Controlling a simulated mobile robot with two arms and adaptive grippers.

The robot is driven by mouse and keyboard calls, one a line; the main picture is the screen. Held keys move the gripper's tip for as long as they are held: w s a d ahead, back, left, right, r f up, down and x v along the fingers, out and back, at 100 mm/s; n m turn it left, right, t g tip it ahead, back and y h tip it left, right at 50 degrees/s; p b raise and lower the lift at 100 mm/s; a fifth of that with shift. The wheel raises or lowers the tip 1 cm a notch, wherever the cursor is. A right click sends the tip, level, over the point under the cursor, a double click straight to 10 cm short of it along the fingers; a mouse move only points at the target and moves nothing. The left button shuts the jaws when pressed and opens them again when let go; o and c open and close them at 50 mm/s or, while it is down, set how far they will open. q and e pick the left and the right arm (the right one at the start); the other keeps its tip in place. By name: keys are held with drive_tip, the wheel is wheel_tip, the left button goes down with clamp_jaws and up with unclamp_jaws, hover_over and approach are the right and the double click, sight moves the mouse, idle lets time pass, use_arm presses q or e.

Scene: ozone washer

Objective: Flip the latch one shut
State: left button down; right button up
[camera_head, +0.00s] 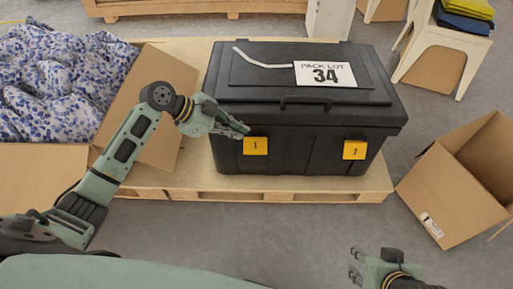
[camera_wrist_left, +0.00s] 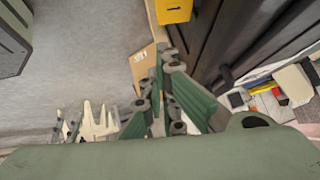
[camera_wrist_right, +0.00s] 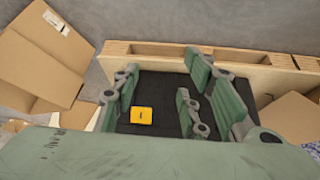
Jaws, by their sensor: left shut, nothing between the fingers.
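A black lidded case (camera_head: 300,110) stands on a pallet with its lid down. Yellow latch one (camera_head: 255,146), marked 1, is on the left of its front, just below the lid's rim. Yellow latch two (camera_head: 354,150) is on the right. Whether either latch is fastened cannot be told. My left gripper (camera_head: 240,128) is shut and empty, close to latch one's upper left; contact cannot be told. The left wrist view shows its fingers together and a yellow latch (camera_wrist_left: 173,10), number unreadable. My right gripper (camera_head: 354,263) is open and empty over the floor, away from the case.
The wooden pallet (camera_head: 280,195) sticks out in front of the case. An open cardboard box (camera_head: 155,95) with patterned cloth (camera_head: 60,85) stands left. An empty cardboard box (camera_head: 460,180) stands right. A white stool (camera_head: 445,45) is behind right. The floor in front is clear.

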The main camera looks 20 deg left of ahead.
sight(256, 148)
use_arm(q)
drive_tip(key=b+x, duration=0.1)
drive_tip(key=x, duration=0.2)
drive_tip(key=a+f+b+x, duration=0.1)
drive_tip(key=x, duration=0.3)
drive_tip(key=a+f+b+x, duration=0.1)
drive_tip(key=x, duration=0.3)
drive_tip(key=shift+s+d, duration=0.1)
drive_tip(key=shift+d, duration=0.05)
drive_tip(key=shift+f, duration=0.25)
use_arm(e)
drive_tip(key=w+a+r+t+y, duration=0.2)
drive_tip(key=w+a+r+t, duration=0.3)
drive_tip(key=w+r+t, duration=0.4)
drive_tip(key=shift+w+r+n+t+y, duration=0.3)
drive_tip(key=shift+w+r+y, duration=0.1)
drive_tip(key=shift+w+r, duration=1.6)
use_arm(q)
drive_tip(key=shift+b, duration=0.3)
